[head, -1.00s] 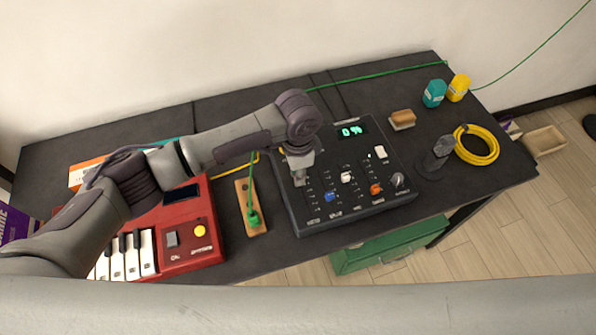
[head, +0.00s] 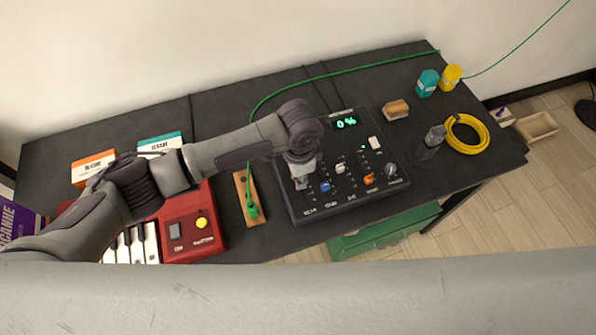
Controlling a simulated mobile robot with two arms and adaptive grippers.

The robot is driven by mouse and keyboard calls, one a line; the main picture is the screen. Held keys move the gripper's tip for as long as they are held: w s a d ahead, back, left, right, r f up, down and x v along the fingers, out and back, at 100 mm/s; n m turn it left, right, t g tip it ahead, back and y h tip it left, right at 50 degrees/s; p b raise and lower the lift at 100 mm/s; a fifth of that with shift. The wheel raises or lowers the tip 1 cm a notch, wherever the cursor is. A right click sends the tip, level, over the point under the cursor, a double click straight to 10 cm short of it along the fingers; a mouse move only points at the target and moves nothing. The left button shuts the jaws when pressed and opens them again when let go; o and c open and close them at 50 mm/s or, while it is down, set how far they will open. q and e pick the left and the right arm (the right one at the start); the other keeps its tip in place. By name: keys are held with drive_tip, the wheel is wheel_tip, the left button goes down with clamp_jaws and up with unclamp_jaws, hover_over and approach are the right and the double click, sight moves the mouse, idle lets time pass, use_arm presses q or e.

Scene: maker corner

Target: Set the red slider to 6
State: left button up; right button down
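The dark slider console (head: 350,205) sits at the middle of the table's front part. Its lit green display (head: 346,123) seems to read 0%. A blue knob (head: 325,187), a white knob (head: 340,168) and an orange knob (head: 369,180) show on its slots. I see no clearly red knob. My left gripper (head: 301,184) points down over the console's left side, left of the blue knob, and covers the leftmost slot there. Its fingertips are too small and dark to tell whether they are open, shut or touching a knob. My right gripper is not in view.
A red keyboard (head: 195,232) lies left, beside a wooden block with a green plug (head: 252,209). A dark upright object (head: 430,143), a yellow cable coil (head: 466,134) and a brown block (head: 396,109) are right. The back middle of the table is mostly clear.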

use_arm(q)
drive_tip(key=o, duration=0.4)
drive_tip(key=shift+o, duration=0.2)
wheel_tip(320, 180, up, 12)
drive_tip(key=shift+s, duration=0.1)
idle(0.7)
